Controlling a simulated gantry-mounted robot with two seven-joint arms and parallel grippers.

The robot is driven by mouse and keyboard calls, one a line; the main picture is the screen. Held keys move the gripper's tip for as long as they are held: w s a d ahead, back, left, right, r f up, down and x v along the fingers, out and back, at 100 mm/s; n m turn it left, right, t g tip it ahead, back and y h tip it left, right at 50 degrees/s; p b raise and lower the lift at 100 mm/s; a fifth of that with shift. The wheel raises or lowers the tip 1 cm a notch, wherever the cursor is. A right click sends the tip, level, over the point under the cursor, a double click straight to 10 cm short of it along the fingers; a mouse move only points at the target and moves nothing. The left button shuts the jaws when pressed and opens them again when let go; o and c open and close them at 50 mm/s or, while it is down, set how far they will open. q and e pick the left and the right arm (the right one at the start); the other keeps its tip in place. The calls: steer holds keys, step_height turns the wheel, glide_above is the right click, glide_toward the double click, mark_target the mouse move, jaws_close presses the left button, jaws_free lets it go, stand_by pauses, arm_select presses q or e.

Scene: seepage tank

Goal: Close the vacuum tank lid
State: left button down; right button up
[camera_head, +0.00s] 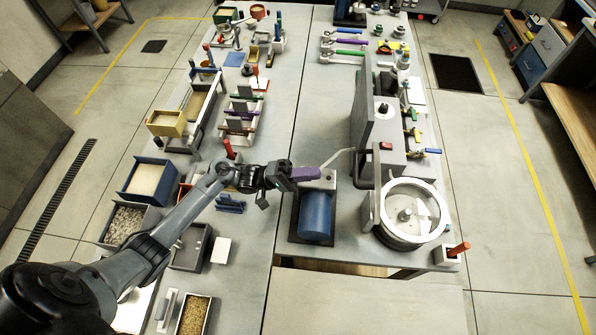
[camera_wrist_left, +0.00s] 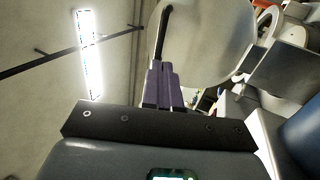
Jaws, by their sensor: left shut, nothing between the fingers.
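The vacuum tank (camera_head: 395,239) is a round metal vessel with a wide pale rim at the front right of the bench. A thin pale upright piece at its left edge (camera_head: 376,203) looks like the lid standing open, nearly edge-on. My left gripper (camera_head: 312,173) is shut and empty, with purple fingers pointing right, above and behind the blue cylinder and left of the tank. In the left wrist view, the shut fingers (camera_wrist_left: 163,82) lie in front of a large pale rounded surface (camera_wrist_left: 212,45), possibly the lid. I cannot tell whether they touch. My right gripper is out of view.
A blue cylinder (camera_head: 316,215) lies on a base just below my left gripper. Trays crowd the left bench.

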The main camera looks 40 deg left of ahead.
arm_select(q)
steer(key=p+x, duration=0.1)
steer(key=x, duration=0.7)
steer(key=shift+p, duration=0.3)
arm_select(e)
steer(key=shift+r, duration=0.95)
arm_select(q)
steer(key=shift+d, duration=0.1)
